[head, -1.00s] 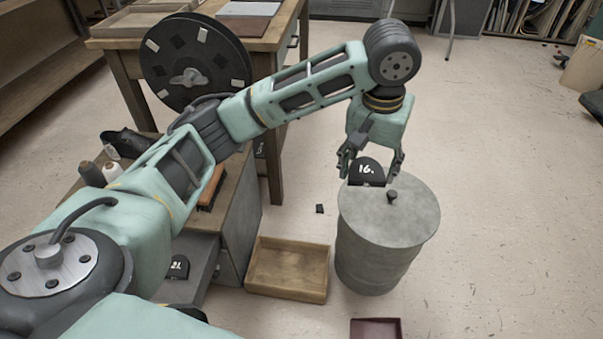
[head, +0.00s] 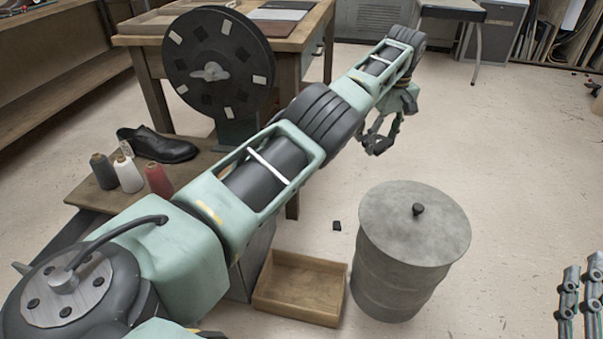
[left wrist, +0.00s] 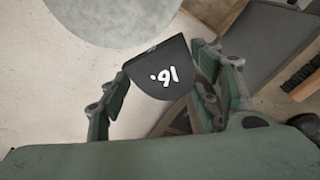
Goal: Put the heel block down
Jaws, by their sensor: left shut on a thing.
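The heel block (left wrist: 165,72) is black and marked "16." in white. In the left wrist view it sits between the fingers of my left gripper (left wrist: 165,95), which is shut on it. In the head view my left gripper (head: 379,142) hangs over open floor behind the drum, its fingers pointing down. A dark shape shows between its fingers there, too small to read. My right gripper (head: 581,290) shows at the lower right edge, partly cut off; how far its fingers are apart is unclear.
A grey drum (head: 375,270) with a knobbed lid stands right of an empty wooden box (head: 300,313). The lid is bare apart from the knob. A bench (head: 90,190) holds spools and a black shoe (head: 160,146). A small dark piece (head: 337,225) lies on the floor.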

